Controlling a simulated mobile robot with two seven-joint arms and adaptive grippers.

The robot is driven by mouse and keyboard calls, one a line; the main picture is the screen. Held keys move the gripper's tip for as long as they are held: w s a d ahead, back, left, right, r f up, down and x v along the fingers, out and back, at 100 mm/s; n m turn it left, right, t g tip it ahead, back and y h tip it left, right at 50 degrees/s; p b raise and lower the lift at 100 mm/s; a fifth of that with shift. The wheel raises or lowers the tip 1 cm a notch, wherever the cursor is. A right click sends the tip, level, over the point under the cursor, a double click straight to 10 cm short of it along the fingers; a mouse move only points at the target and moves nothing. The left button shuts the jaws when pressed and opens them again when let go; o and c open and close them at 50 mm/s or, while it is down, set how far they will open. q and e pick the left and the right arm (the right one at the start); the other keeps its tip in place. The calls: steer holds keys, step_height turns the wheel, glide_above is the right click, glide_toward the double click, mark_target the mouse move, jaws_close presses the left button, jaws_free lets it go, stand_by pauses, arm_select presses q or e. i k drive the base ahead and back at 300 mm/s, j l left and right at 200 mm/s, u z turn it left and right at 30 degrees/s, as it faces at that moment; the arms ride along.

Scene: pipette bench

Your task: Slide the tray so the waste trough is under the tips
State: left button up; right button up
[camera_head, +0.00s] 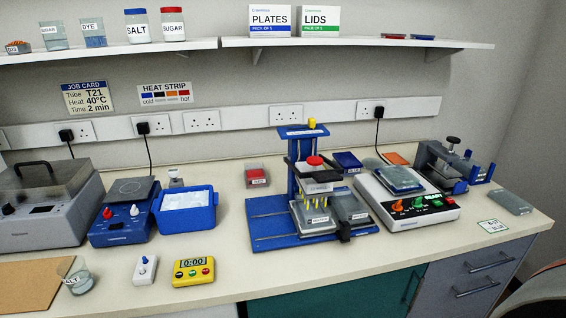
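The blue pipette stand (291,131) stands upright mid-bench on a blue base (268,228). Its grey head, with a red knob (314,161) on top, carries yellow tips pointing down. A sliding tray sits on the base below the head, with a black handle (345,236) at its front right. A pale plate or block (313,222) is on the tray under the yellow tips. A grey trough-like container (350,205), likely the waste trough, is beside it to the right, not under the tips. Neither gripper is in view.
A white device with knobs (420,218) stands close to the right of the stand. A blue ice-like box (186,210), yellow timer (193,271) and white switch box (145,269) are to the left. The bench front before the stand is clear.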

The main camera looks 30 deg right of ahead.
mark_target(342, 230)
steer(key=z, duration=1.25)
